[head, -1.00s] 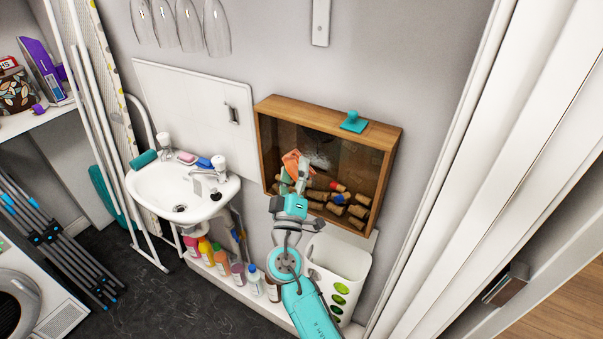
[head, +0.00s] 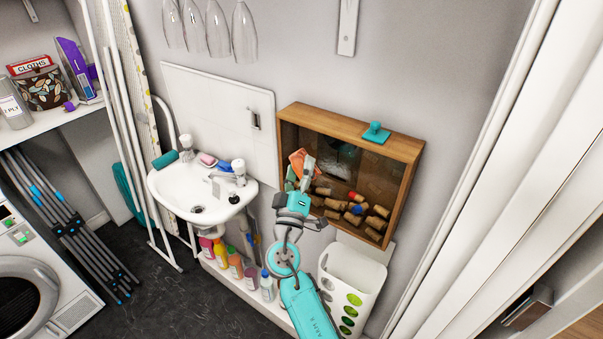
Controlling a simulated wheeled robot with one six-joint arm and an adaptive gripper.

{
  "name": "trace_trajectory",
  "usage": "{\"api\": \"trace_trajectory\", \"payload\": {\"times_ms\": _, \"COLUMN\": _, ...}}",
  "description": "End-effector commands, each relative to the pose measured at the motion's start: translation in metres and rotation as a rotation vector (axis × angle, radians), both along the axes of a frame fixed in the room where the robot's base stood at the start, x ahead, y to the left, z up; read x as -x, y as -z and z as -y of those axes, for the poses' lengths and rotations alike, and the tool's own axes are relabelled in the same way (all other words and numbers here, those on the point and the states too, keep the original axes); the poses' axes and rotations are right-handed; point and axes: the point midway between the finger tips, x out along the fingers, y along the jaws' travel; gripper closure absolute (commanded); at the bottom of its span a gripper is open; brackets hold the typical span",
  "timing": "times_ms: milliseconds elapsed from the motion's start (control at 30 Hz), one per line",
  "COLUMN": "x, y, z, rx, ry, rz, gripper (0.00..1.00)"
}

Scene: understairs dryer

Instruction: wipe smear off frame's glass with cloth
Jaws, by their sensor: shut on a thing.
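The wooden frame (head: 409,152) hangs on the wall right of the sink, its glass front showing several corks inside. A pale greyish smear (head: 341,158) shows on the upper middle of the glass. My gripper (head: 302,172) is shut on an orange cloth (head: 298,160) at the left part of the glass. The cloth is left of the smear. I cannot tell whether it touches the glass. My gripper hides the frame's lower left corner.
A teal knobbed object (head: 376,132) sits on the frame's top edge. A white bin (head: 352,270) stands below. The sink (head: 203,197) with taps is to the left, bottles (head: 235,265) beneath it. Wine glasses (head: 218,30) hang above. White door trim (head: 480,160) bounds the right.

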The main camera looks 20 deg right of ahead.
Motion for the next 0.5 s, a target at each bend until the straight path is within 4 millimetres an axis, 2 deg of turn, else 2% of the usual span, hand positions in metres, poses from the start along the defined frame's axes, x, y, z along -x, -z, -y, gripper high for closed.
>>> {"api": "trace_trajectory", "payload": {"times_ms": 100, "x": 0.0, "y": -0.007, "z": 0.001, "rx": 0.0, "ry": 0.001, "rz": 0.002, "gripper": 0.64}}
{"api": "trace_trajectory", "payload": {"times_ms": 267, "x": 0.002, "y": -0.008, "z": 0.003, "rx": 0.0, "ry": 0.002, "rz": 0.001, "gripper": 0.64}}
{"api": "trace_trajectory", "payload": {"times_ms": 500, "x": 0.016, "y": -0.008, "z": 0.013, "rx": 0.0, "ry": 0.004, "rz": 0.001, "gripper": 0.64}}
